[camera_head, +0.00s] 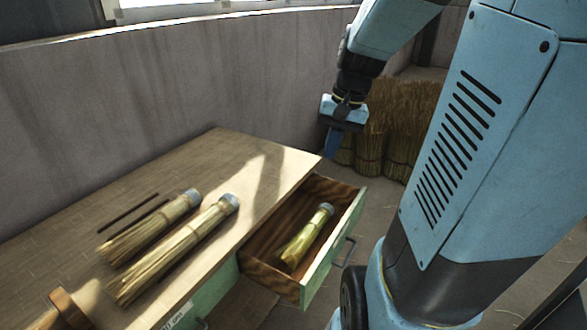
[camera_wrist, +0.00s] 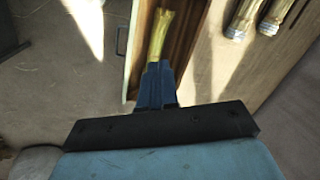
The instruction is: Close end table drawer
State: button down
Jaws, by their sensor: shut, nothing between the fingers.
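The end table drawer (camera_head: 318,262) is pulled open, with a green front and a dark metal handle (camera_head: 344,252). A straw bundle (camera_head: 307,236) with a grey cap lies inside it; it also shows in the wrist view (camera_wrist: 160,32). The end table (camera_head: 190,155) has a wooden top. My gripper (camera_head: 332,150) is shut and empty, pointing down near the drawer's far end. In the wrist view my gripper (camera_wrist: 157,68) overlaps the open drawer, and the handle (camera_wrist: 118,41) shows left of it. Whether it touches the drawer cannot be told.
Two straw bundles (camera_head: 180,245) and thin dark sticks (camera_head: 128,212) lie on the table top. Several standing straw sheaves (camera_head: 385,130) are behind my gripper. A grey wall (camera_head: 170,90) runs behind the table. Floor (camera_wrist: 50,85) is open in front of the drawer.

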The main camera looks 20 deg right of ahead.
jog(key=w+d+f+m+y, duration=0.3)
jog(key=d+f+m+y, duration=0.15)
jog(key=d+f, duration=0.4)
jog(key=w+d+f+m+y, duration=0.3)
jog(key=d+f+m, duration=0.3)
jog(key=f, duration=0.4)
jog(key=s+d+f+m+t+y, duration=0.3)
jog(key=d+f+m+t, duration=0.3)
jog(key=d+f, duration=0.45)
jog(key=m+t+h, duration=0.2)
jog(key=m+t, duration=0.5)
send_near(355, 218)
jog(key=shift+n, duration=0.25)
jog(key=x, duration=0.6)
jog(key=shift+w+a+r, duration=0.1)
jog(key=shift+a+r, duration=0.2)
jog(key=shift+a, duration=0.2)
jog(key=shift+a, duration=0.15)
jog(key=shift+w, duration=0.15)
